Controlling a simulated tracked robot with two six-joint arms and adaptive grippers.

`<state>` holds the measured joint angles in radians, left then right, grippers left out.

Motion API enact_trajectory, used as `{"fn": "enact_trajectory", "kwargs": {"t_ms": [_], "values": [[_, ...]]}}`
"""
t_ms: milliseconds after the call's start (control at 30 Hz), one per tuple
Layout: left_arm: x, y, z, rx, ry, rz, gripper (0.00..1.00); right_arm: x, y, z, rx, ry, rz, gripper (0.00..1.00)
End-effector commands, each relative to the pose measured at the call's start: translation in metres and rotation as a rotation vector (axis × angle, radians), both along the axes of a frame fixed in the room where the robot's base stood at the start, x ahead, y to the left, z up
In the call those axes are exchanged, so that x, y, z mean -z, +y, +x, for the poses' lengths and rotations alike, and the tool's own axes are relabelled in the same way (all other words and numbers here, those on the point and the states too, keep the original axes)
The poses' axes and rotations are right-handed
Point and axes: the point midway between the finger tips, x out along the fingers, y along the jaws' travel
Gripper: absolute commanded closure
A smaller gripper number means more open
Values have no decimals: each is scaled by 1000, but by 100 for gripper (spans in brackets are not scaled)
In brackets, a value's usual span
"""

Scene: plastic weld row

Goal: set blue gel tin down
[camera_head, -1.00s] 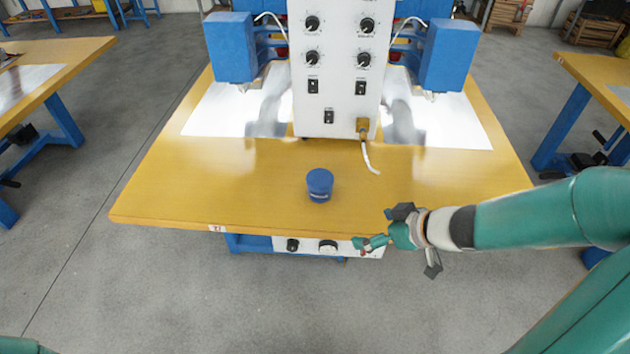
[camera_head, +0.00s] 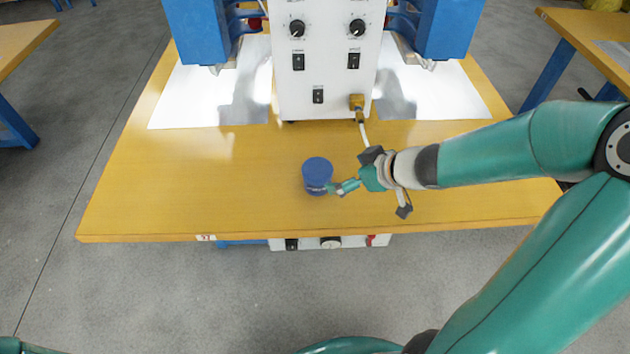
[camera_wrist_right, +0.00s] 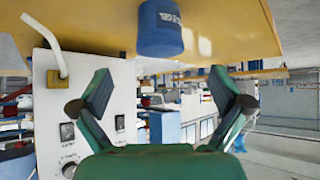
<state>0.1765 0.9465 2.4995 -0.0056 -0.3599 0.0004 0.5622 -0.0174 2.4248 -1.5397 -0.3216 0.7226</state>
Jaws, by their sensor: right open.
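The blue gel tin (camera_head: 317,173) stands upright on the yellow-brown table (camera_head: 190,190), in front of the white machine column. In the right wrist view the tin (camera_wrist_right: 160,28) is at the top, with pale lettering on its side. My right gripper (camera_head: 338,188) is just to the right of the tin, with its fingertips close to it. In the right wrist view the two fingers of my right gripper (camera_wrist_right: 160,84) are spread apart with nothing between them, and the tin lies beyond their tips. Whether a fingertip touches the tin, I cannot tell. My left gripper is out of view.
The white welding machine (camera_head: 325,85) with knobs and switches stands behind the tin. A white cable (camera_head: 363,130) hangs from its front, close to my right wrist. Bright metal sheets (camera_head: 195,95) lie on both sides. The table is clear at left and front.

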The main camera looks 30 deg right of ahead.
Motion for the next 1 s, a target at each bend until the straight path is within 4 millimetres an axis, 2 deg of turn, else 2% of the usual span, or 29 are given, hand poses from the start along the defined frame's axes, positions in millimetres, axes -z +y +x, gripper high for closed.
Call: {"fn": "enact_trajectory", "kwargs": {"t_ms": [33, 200, 533, 800, 1000], "values": [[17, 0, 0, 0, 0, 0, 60, 17, 4, 10, -7, -1, 1, 0], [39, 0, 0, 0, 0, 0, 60, 38, 10, 34, -6, 0, 0, 0], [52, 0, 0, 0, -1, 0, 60, 52, 14, 53, -5, 0, 1, 0], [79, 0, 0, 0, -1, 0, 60, 79, 20, 79, -6, 0, 0, 0], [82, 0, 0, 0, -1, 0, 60, 81, 21, 87, -4, 0, 0, 0]]}}
